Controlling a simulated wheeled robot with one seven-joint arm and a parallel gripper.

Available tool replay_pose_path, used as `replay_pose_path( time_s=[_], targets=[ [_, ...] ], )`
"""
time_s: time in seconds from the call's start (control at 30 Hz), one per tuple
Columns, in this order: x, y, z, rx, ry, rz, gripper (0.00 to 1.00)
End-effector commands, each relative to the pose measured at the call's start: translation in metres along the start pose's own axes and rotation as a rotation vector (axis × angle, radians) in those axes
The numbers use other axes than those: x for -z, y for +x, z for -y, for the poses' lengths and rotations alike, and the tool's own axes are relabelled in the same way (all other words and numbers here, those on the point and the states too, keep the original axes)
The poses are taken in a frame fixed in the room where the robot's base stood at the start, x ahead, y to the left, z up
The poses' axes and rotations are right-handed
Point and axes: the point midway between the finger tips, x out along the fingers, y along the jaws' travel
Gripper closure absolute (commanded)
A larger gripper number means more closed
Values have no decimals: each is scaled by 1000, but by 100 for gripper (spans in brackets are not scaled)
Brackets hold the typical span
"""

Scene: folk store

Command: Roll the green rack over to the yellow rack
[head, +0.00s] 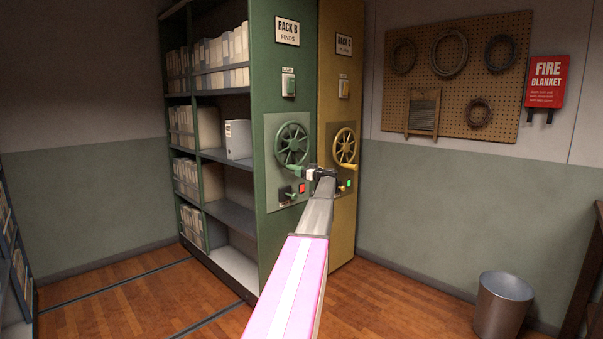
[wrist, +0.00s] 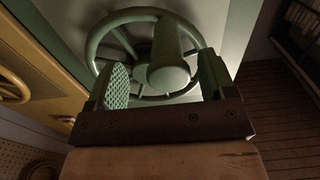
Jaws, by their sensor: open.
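The green rack (head: 270,90), labelled Rack B Finds, stands beside the yellow rack (head: 328,100); I see no gap between their front panels. The green rack's panel carries a green handwheel (head: 291,144) with a crank knob, a dark lever (head: 289,194) and a red light (head: 301,187). The yellow rack has a yellow handwheel (head: 345,146) and a green light (head: 349,183). My gripper (head: 310,173) is at the green wheel's lower right. In the wrist view, my open gripper (wrist: 163,80) has its fingers on either side of the green knob (wrist: 168,72); whether they touch it is unclear.
Floor rails (head: 120,287) run across the wooden floor left of the green rack, where the floor is open. Another shelf (head: 15,260) stands at the far left. A metal bin (head: 502,305) stands at the right, below a pegboard (head: 460,70) and a red fire blanket (head: 546,82).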

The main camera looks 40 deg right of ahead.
Motion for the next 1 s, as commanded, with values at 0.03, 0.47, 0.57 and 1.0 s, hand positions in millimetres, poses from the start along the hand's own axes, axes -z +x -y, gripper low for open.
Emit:
replay_pose_path(
  time_s=[0.03, 0.47, 0.57, 1.0],
  targets=[
    [0, -4, 1, 0, 0, 0, 23],
    [0, -34, 0, -1, 0, 0, 23],
    [0, -40, 0, 0, 0, 0, 23],
    [0, -58, 0, 1, 0, 0, 23]
  ],
)
